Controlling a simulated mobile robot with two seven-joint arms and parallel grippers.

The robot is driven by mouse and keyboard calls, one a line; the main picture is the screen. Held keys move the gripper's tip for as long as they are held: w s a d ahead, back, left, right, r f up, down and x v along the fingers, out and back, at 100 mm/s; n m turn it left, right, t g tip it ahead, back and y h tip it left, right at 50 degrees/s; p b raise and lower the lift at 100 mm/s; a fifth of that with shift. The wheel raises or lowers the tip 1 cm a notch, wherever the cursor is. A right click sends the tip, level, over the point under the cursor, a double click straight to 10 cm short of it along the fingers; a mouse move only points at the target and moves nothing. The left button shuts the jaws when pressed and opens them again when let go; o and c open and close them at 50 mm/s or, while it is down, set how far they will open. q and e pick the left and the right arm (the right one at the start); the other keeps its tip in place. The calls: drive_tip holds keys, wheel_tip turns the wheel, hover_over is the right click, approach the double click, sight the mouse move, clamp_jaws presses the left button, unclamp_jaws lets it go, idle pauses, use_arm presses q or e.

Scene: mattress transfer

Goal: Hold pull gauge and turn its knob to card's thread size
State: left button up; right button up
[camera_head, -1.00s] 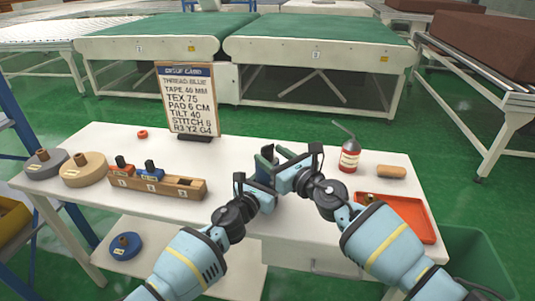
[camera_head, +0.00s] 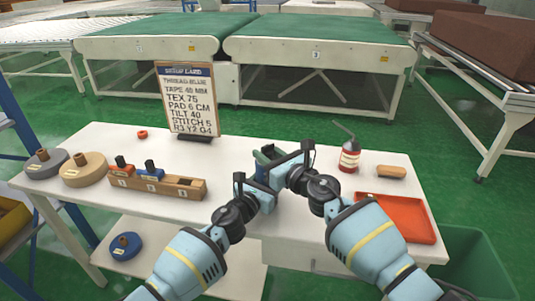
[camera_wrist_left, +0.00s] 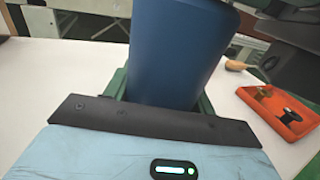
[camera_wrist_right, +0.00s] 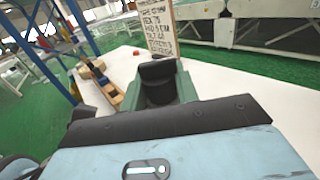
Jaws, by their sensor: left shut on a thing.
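The setup card (camera_head: 187,98) stands upright at the back of the table and reads "TEX 75" among its lines. My right gripper (camera_head: 292,168) is close beside the gauge from the right.
A wooden block (camera_head: 158,183) with red and blue pieces lies left of the gauge. Grey (camera_head: 45,162) and tan (camera_head: 83,170) spools sit farther left. The table's middle back is clear.

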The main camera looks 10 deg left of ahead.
drive_tip(key=shift+c, duration=0.7)
drive_tip(key=shift+a+r+m+t+h, duration=0.3)
drive_tip(key=shift+r+t+h, duration=0.1)
drive_tip(key=shift+t, duration=0.1)
drive_tip(key=shift+m+t+h, duration=0.7)
drive_tip(key=shift+d+f+m+t+h, duration=0.1)
drive_tip(key=shift+m+t+h, duration=0.55)
drive_tip(key=shift+h, duration=0.3)
drive_tip(key=shift+d+f+m+t+h, duration=0.1)
drive_tip(key=shift+m+t+h, duration=0.35)
drive_tip(key=shift+m+h, duration=0.4)
drive_tip(key=o, duration=1)
drive_tip(key=shift+d, duration=0.1)
drive_tip(key=shift+c, duration=0.2)
